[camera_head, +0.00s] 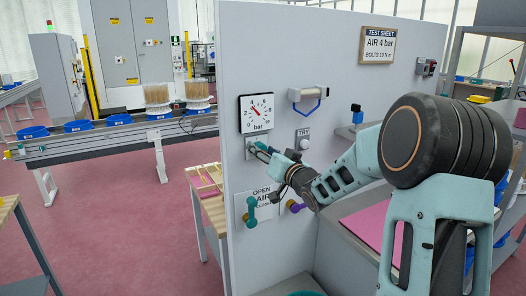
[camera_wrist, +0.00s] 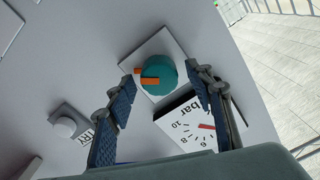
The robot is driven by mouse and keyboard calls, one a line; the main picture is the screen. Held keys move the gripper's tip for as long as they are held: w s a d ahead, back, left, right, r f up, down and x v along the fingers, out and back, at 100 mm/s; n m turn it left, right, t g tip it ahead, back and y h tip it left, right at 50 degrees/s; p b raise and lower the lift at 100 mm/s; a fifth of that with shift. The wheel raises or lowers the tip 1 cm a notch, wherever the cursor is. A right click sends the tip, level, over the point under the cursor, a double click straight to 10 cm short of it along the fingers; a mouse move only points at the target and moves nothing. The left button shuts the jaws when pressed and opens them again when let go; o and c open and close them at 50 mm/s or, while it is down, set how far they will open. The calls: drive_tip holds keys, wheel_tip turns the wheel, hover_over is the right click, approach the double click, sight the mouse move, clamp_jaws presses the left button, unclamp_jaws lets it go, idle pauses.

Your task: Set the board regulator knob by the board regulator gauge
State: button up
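The board regulator knob (camera_wrist: 158,76) is a teal round knob with an orange pointer on a pale square plate, seen in the wrist view. The board regulator gauge (camera_head: 256,113) is a white square dial marked bar on the grey board; its red needle points up-left, exact reading too small to tell. Part of it shows in the wrist view (camera_wrist: 182,125), rotated. My gripper (camera_wrist: 163,82) is open, with a finger on each side of the knob in the picture and visible gaps to it.
A test sheet (camera_head: 377,45) on the board reads AIR 4 bar. A TRY button (camera_head: 304,144) is right of the gauge. A teal valve handle (camera_head: 252,211) and a purple handle (camera_head: 295,207) sit below. A blue-handled fixture (camera_head: 307,100) protrudes at upper right.

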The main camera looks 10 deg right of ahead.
drive_tip(key=v, duration=1.2)
